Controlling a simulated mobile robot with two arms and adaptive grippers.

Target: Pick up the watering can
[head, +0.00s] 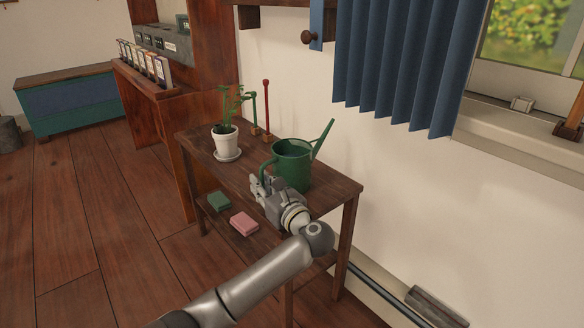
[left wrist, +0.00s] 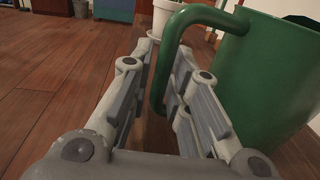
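The green watering can (head: 293,165) stands upright on the small wooden table (head: 335,190), its spout up to the right and its handle (head: 267,171) on the left. My left gripper (head: 262,185) is at the handle side of the can. In the left wrist view, the can's body (left wrist: 270,75) fills the right side. Its handle (left wrist: 160,88) runs down between the two spread fingers of my left gripper (left wrist: 163,52); a gap shows beside the left finger. Whether the right finger touches the handle cannot be told. My right gripper is not in view.
A potted plant (head: 226,140) on a saucer stands left of the can, with a red-handled tool (head: 266,105) behind. A green block (head: 218,201) and a pink block (head: 244,223) lie on the lower shelf. A blue curtain (head: 408,60) hangs behind.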

